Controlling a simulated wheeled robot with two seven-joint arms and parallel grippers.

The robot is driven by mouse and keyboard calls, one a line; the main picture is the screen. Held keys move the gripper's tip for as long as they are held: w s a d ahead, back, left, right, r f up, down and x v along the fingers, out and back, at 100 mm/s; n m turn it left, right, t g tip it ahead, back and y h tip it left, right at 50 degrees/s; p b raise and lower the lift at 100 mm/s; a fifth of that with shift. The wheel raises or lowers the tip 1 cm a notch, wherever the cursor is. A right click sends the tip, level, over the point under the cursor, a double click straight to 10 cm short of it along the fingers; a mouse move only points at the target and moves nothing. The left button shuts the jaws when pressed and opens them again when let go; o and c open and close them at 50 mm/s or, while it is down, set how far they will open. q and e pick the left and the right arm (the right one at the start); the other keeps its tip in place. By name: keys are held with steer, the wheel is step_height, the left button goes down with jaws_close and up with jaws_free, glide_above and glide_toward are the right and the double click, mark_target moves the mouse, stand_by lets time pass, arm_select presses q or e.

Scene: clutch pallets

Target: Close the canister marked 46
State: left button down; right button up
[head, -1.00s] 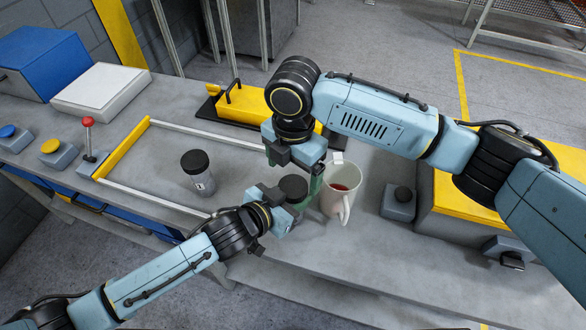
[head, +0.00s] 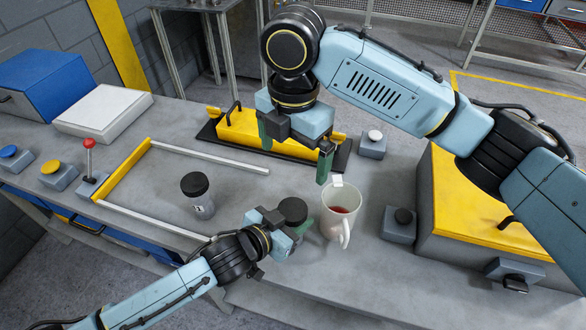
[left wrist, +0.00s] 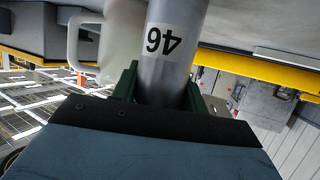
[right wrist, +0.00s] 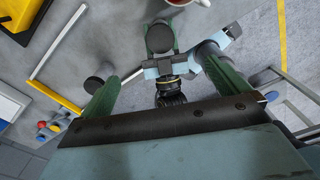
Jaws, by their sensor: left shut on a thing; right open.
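The grey canister marked 46 (left wrist: 168,60) is in my left gripper (left wrist: 160,92); its label reads upside down in the left wrist view. In the head view a dark round lid (head: 293,209) covers its top, and my left gripper (head: 292,233) is around its body. The lid also shows from above in the right wrist view (right wrist: 160,38). Whether it is fully seated cannot be told. My right gripper (head: 295,152) is open and empty, above and behind the canister, apart from the lid. A second canister (head: 203,205) with a black lid stands upright to the left.
A white mug (head: 338,225) with red liquid stands just right of the canister. Pale rails (head: 210,157) and a yellow bar (head: 122,170) frame a bench area on the left. A yellow block (head: 262,137) lies behind; a grey button box (head: 398,226) stands right of the mug.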

arm_select(q)
steer(key=shift+r, duration=0.1)
arm_select(e)
steer(key=shift+r, duration=0.55)
arm_select(q)
steer(key=c, duration=0.7)
jaws_free()
steer(key=p+v, duration=0.1)
steer(key=v, duration=1.2)
steer(key=shift+s+a+r, duration=0.1)
steer(key=shift+r, duration=0.1)
arm_select(e)
steer(key=shift+r, duration=0.65)
